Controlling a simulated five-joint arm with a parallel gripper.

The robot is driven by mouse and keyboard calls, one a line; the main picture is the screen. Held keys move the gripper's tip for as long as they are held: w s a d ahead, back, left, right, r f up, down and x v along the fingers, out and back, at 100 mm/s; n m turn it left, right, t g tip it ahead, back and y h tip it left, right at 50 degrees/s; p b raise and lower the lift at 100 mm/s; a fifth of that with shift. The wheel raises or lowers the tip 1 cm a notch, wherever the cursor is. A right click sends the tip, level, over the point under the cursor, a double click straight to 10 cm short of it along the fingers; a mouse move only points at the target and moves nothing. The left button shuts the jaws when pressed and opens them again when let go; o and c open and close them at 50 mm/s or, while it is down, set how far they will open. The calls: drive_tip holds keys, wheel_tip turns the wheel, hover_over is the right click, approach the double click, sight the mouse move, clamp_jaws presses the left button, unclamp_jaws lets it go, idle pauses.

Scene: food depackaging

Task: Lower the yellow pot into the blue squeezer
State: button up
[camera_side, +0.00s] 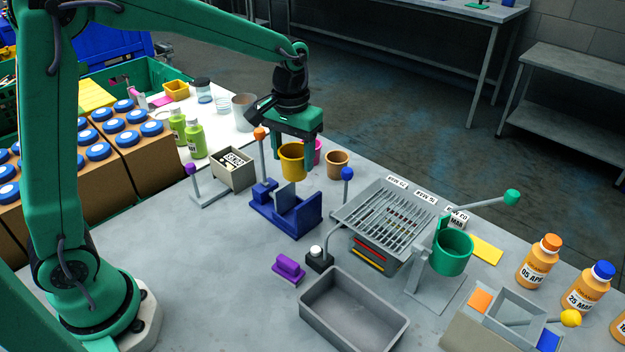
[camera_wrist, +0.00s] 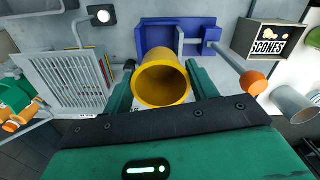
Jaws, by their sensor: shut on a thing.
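The yellow pot (camera_side: 293,163) is held upright between the fingers of my gripper (camera_side: 294,158). It hangs above and slightly behind the blue squeezer (camera_side: 289,221), apart from it. In the wrist view the pot (camera_wrist: 162,80) sits between the two green fingers of my gripper (camera_wrist: 160,82), its open mouth facing the camera. The blue squeezer (camera_wrist: 178,24) shows beyond the pot in that view, partly hidden by it. The squeezer has upright blue walls and a lever with an orange knob (camera_side: 260,133).
A pink pot (camera_side: 317,150) and a brown pot (camera_side: 337,162) stand close behind the gripper. A scones box (camera_side: 232,170) is left of the squeezer. A slatted grill (camera_side: 388,218) and a blue-knobbed lever (camera_side: 347,174) are to its right. A grey tray (camera_side: 352,310) lies in front.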

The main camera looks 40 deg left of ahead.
drive_tip(key=shift+f, duration=0.2)
drive_tip(key=shift+f, duration=3.85)
drive_tip(key=shift+f, duration=0.15)
drive_tip(key=o, duration=1.1)
drive_tip(key=shift+s, duration=0.1)
